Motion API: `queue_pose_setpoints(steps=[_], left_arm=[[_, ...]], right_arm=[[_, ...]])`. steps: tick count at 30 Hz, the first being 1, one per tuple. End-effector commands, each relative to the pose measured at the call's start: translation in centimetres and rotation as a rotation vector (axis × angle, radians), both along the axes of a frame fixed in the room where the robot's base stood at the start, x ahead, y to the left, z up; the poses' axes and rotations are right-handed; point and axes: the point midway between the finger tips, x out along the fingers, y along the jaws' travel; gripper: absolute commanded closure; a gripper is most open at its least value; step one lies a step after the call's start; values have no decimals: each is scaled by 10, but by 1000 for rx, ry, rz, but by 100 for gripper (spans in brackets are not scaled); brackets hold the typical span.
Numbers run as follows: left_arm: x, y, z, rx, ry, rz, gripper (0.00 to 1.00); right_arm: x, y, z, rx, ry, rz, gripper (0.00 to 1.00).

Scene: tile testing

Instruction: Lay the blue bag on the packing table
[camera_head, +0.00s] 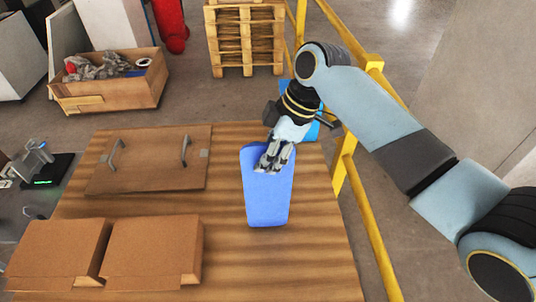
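The blue bag (267,203) is over the right part of the wooden packing table (230,270), its long side running toward me. I cannot tell whether its whole underside rests on the tabletop. My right gripper (267,168) reaches in from the upper right, and its fingers are over the bag's upper part, covering some of it. The fingers look close together, but whether they pinch the bag cannot be made out.
A brown board with two handles (150,165) lies at the table's back left. Two cardboard boxes (150,245) stand at the front left. A yellow railing (370,220) runs along the right side. A wooden crate (115,95) and pallets (247,40) stand behind. Tabletop right of the boxes is clear.

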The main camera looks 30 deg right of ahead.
Motion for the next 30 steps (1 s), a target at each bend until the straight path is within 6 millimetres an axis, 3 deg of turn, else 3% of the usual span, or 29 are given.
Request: queue_pose_setpoints(steps=[4,13,24,30], left_arm=[[-11,0,-1,-1,16,1,60],[-3,0,-1,0,5,0,60],[4,2,-10,2,-5,-1,60],[1,2,-13,2,-1,-1,60]], right_arm=[[0,0,0,0,0,0,68],[-1,-4,11,0,-2,0,68],[-13,-32,83,-4,-4,1,68],[-18,-40,108,-1,-2,1,68]])
